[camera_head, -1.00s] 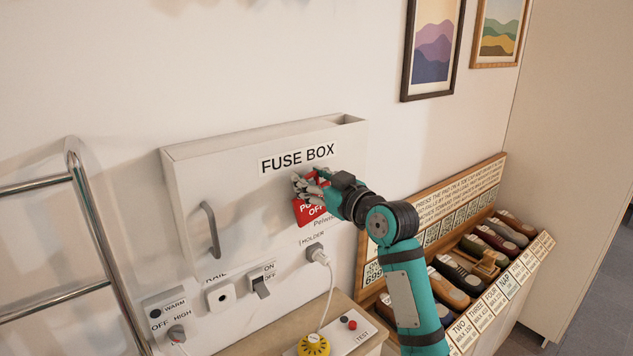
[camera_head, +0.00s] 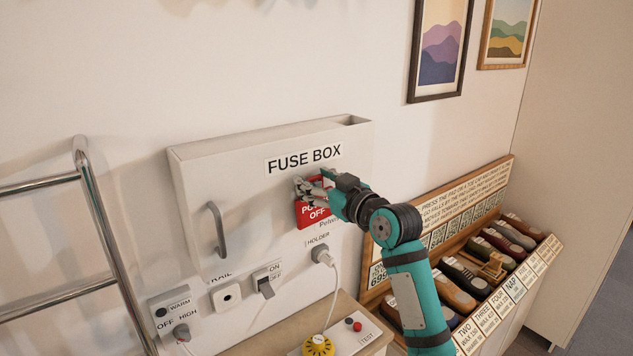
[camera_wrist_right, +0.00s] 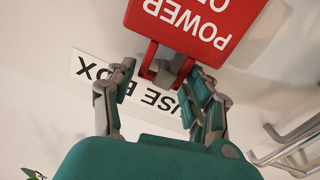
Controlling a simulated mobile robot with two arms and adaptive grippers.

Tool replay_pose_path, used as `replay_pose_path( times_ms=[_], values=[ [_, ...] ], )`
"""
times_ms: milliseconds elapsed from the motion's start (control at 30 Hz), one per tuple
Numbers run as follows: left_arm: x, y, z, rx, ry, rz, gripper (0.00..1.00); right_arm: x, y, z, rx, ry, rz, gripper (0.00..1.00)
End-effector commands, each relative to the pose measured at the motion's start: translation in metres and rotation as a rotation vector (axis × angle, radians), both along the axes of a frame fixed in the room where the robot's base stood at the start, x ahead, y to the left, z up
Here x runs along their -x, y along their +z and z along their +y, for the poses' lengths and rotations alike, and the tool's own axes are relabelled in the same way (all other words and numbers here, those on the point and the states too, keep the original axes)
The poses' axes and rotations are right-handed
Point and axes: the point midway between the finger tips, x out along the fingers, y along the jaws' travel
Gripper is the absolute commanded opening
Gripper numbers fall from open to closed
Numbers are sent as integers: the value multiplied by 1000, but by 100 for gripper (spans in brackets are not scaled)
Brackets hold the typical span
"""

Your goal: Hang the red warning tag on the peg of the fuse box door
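The red warning tag (camera_head: 309,211), with white "POWER OFF" lettering, is against the front of the fuse box door (camera_head: 250,205), below the "FUSE BOX" label. In the right wrist view the tag (camera_wrist_right: 195,25) appears upside down, its narrow red top end around a small grey piece that looks like the peg (camera_wrist_right: 166,72). My right gripper (camera_head: 308,188) is at the tag's top. In the right wrist view its fingers (camera_wrist_right: 157,80) stand apart on either side of the tag's top, with a visible gap on the left side. The fingers partly hide the peg. My left gripper is not in view.
A grey door handle (camera_head: 217,229) is left of the tag. Switches (camera_head: 265,284) and a plugged holder socket (camera_head: 322,256) sit below the box. A metal ladder rail (camera_head: 105,230) stands at left, and a shoe rack (camera_head: 470,250) at right.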

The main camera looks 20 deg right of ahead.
Motion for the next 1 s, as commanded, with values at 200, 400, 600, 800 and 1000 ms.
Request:
replay_pose_path(
  times_ms=[200, 400, 600, 800, 1000],
  values=[
    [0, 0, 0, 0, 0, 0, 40, 0, 0, 0, 0, 0, 0, 70],
    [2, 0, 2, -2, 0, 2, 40, 2, 0, -1, 0, 0, 0, 70],
    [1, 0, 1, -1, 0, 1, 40, 27, 0, -11, 2, -1, -1, 70],
    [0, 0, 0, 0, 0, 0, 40, 69, 0, -26, 2, -2, 1, 70],
    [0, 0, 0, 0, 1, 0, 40, 100, 1, -36, 2, -1, 0, 70]
  ],
)
